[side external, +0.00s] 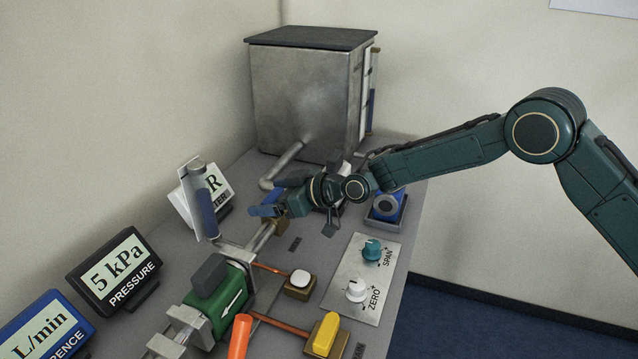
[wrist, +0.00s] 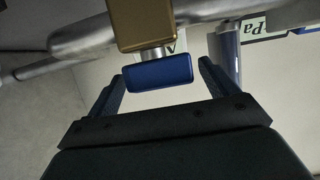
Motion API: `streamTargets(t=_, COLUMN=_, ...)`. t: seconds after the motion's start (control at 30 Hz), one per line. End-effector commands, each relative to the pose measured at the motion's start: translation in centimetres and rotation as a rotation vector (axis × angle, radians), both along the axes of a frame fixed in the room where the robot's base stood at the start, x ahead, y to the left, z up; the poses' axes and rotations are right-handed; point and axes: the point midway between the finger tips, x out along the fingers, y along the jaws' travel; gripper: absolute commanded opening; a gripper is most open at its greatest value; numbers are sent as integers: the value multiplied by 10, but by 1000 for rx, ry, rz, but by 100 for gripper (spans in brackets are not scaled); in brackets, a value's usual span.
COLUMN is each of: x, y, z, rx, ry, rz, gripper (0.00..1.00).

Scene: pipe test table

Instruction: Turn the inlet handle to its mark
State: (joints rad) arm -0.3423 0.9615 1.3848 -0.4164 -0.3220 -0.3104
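The inlet handle appears to be the blue block (wrist: 158,73) on a short silver stem below a brass valve body (wrist: 144,22) in the wrist view. My gripper (wrist: 160,72) is open, with one dark blue finger on each side of the handle and visible gaps to it. In the side view my gripper (side external: 276,197) reaches in from the right over the pipe, and the brass body (side external: 281,228) shows just below it. There the handle is hard to separate from my fingers. A small dark label (side external: 295,243) lies beside the valve, too small to read. I cannot make out the handle's mark.
A metal tank (side external: 303,95) stands behind. An upright tube (side external: 201,205) and display signs (side external: 113,268) are at left. A green flow body (side external: 220,305), orange handle (side external: 239,336), yellow handle (side external: 326,334) and a knob panel (side external: 345,300) are in front.

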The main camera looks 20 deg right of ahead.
Motion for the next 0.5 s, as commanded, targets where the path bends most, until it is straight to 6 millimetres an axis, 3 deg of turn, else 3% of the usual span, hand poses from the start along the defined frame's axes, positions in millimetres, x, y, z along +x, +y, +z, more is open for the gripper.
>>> streamTargets(t=0.5, x=-9, y=-9, z=5, rx=-2, ry=1, rz=0, gripper=85)
